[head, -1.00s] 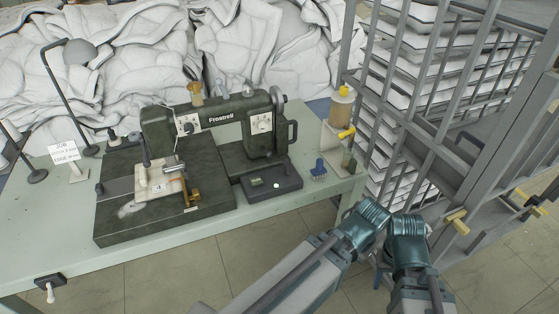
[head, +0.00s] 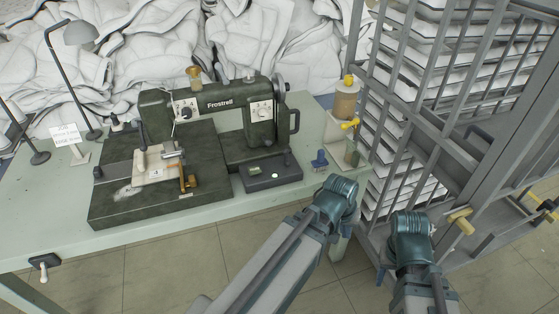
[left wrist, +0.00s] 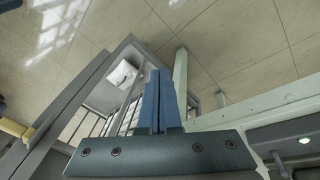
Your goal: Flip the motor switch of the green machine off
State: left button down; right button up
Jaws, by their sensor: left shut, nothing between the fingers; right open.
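The dark green Frostrell sewing machine (head: 222,114) stands on the pale green table. A low dark box (head: 272,174) with a greenish patch and a small white button lies at its right foot; part of it shows at the right edge of the left wrist view (left wrist: 304,158). A black unit with a white-tipped lever (head: 43,266) is on the table's front left edge. I cannot tell which is the motor switch. My left gripper (left wrist: 159,74) is shut and empty; its wrist is right of the low box. My right gripper, open, is by the rack, its fingers mostly hidden by its wrist.
A small blue item (head: 320,160) and an amber-topped thread stand (head: 345,100) are near the table's right end. A grey metal rack (head: 460,130) stands close on the right. White duvets (head: 150,55) are heaped behind.

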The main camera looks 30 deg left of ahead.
pick_arm(q)
jog(key=w+a+f+n+t+h+b, duration=0.1)
jog(key=w+a+f+n+t+b, duration=0.2)
jog(key=w+a+n, duration=0.45)
jog(key=w+a+r+n+t+y+b, duration=0.1)
jog(key=a+n, duration=0.3)
jog(key=a, duration=0.4)
jog(key=w+a+r+n+t+y+b, duration=0.1)
jog(key=a+r+n+t+y+b, duration=0.1)
jog(key=a, duration=0.6)
jog(key=w+a+r+n+t+y+b, duration=0.2)
jog(key=a+r+n+t+b, duration=0.1)
jog(key=a+n+t, duration=0.2)
jog(key=shift+a+n, duration=1.25)
jog(key=shift+a, duration=0.7)
jog(key=shift+r, duration=0.1)
pick_arm(e)
notch_tip(320, 180, down, 10)
jog(key=shift+f, duration=0.25)
